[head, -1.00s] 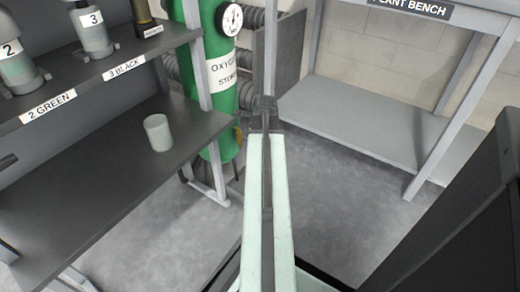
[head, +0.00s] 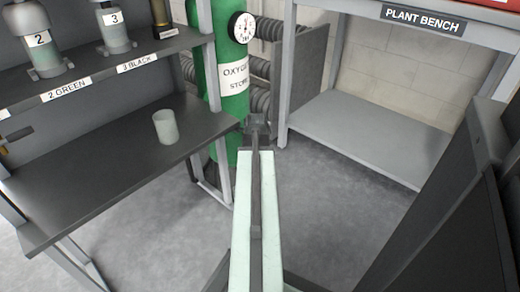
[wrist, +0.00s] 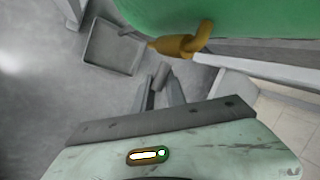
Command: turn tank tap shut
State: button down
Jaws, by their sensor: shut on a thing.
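The green oxygen tank (head: 231,88) stands at the centre back, with a dial gauge near its top. Its brass tap (wrist: 180,44) shows low on the tank in the wrist view. My gripper (wrist: 161,86) is just below the tap in that view, its two fingers closed on a short grey piece (wrist: 161,72). The piece looks like the tap's handle, but I cannot see how it joins the tap. In the head view my gripper (head: 257,125) is in front of the tank's right edge, and the tap is hidden.
A dark shelf rack (head: 100,165) on the left holds a pale cup (head: 165,127) and numbered bottles above. The plant bench (head: 365,130) stands at the right back. A dark panel (head: 440,215) is close on the right. A grey open tray (wrist: 114,46) shows in the wrist view.

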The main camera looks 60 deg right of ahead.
jog(key=shift+w+a, duration=0.4)
jog(key=shift+w, duration=0.05)
jog(key=c, duration=1.4)
grip_release()
jog(key=shift+o, duration=0.2)
jog(key=shift+s+d, duration=0.1)
jog(key=shift+d, duration=0.1)
